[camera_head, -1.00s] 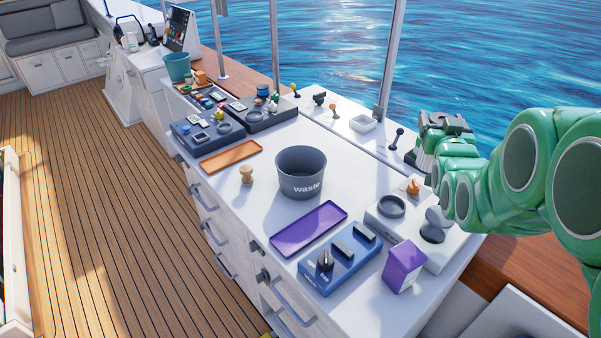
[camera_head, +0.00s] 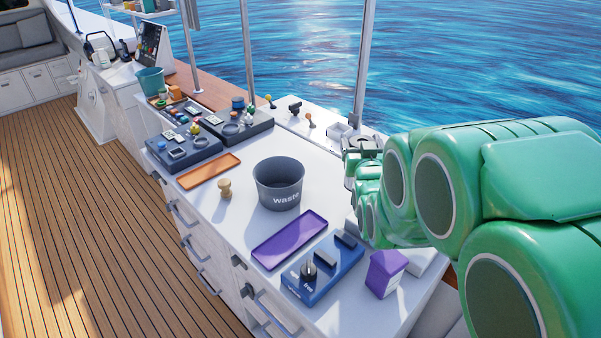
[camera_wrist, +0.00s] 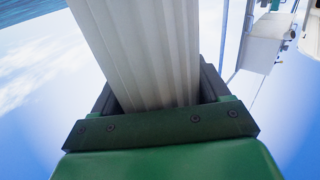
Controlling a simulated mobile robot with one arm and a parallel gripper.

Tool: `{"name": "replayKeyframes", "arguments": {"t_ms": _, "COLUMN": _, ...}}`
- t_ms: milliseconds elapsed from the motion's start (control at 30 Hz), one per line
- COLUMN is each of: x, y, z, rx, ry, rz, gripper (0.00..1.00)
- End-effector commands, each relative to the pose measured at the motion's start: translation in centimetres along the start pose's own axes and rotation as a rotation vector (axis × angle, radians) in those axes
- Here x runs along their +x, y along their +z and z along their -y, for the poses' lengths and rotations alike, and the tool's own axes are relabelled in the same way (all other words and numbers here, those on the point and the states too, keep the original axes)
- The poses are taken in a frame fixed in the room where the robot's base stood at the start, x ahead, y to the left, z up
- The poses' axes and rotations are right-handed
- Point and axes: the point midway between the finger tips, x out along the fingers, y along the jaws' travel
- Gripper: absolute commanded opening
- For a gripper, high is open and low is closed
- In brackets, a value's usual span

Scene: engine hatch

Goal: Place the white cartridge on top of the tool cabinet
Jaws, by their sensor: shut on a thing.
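A white ribbed cartridge (camera_wrist: 145,50) fills the middle of the wrist view, between my gripper's jaws. My gripper (camera_wrist: 155,105) is shut on it. In the head view my gripper (camera_head: 362,150) is above the back right of the white drawer counter (camera_head: 215,225), largely hidden behind my green arm. The cartridge cannot be made out there. No thing is clearly marked as the tool cabinet; the white counter has drawers with handles along its front.
The counter holds a grey waste bin (camera_head: 279,184), purple tray (camera_head: 289,240), orange tray (camera_head: 208,170), blue device (camera_head: 322,270), purple box (camera_head: 385,272) and dark organisers (camera_head: 184,150). Posts (camera_head: 247,50) rise at the back edge. Wooden deck (camera_head: 80,220) lies clear at left.

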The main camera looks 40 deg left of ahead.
Motion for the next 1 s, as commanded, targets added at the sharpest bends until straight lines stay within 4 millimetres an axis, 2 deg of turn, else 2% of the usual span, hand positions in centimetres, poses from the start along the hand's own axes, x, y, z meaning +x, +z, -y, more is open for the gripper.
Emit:
{"name": "replayKeyframes", "arguments": {"t_ms": 767, "x": 8.6, "y": 3.7, "z": -0.1, "rx": 0.001, "ry": 0.000, "rz": -0.003, "gripper": 0.26}}
{"name": "replayKeyframes", "arguments": {"t_ms": 1000, "x": 10.4, "y": 6.2, "z": -0.1, "rx": 0.000, "ry": 0.000, "rz": 0.003, "gripper": 0.26}}
